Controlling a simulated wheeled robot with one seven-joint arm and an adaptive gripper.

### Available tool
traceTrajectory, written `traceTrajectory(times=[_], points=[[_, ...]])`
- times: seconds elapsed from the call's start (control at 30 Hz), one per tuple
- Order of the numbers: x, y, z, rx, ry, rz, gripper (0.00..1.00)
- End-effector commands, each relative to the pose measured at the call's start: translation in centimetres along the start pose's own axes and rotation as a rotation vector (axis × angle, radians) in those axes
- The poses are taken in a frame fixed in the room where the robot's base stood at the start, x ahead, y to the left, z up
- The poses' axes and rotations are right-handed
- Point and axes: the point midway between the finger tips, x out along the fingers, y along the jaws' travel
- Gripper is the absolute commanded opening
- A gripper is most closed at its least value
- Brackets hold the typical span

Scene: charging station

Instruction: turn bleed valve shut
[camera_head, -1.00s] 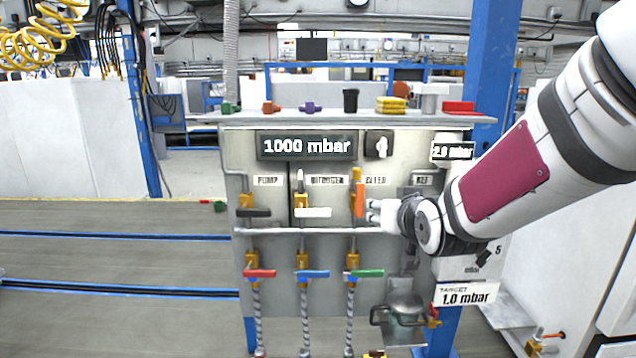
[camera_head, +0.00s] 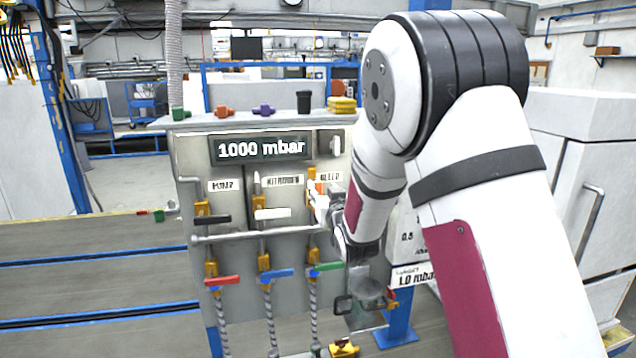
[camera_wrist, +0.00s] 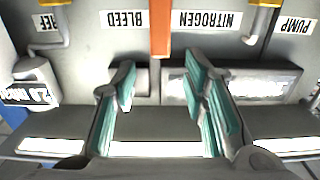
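In the head view only a sliver of the orange handle (camera_head: 319,187) shows, mostly hidden by my gripper (camera_head: 322,205). In the wrist view my gripper (camera_wrist: 161,78) is open, its teal-padded fingers either side of the handle's line. The handle's end lies just beyond the fingertips, between them in the picture; I see no clear contact.
A black handle (camera_head: 212,219) and a white handle (camera_head: 272,214) sit left of the bleed valve. Red (camera_head: 222,281), blue (camera_head: 277,274) and green (camera_head: 326,267) handles are below a horizontal rail (camera_head: 240,236). The panel display (camera_head: 262,149) reads 1000 mbar.

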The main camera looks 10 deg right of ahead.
Motion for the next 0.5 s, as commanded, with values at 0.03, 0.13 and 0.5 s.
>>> traceTrajectory(times=[0.03,0.13,0.5], points=[[1.1,0.0,0.1,-0.001,0.000,0.000,0.40],[2.9,0.0,0.1,0.000,-0.001,0.000,0.40],[6.5,0.1,0.0,0.000,-0.001,0.001,0.40]])
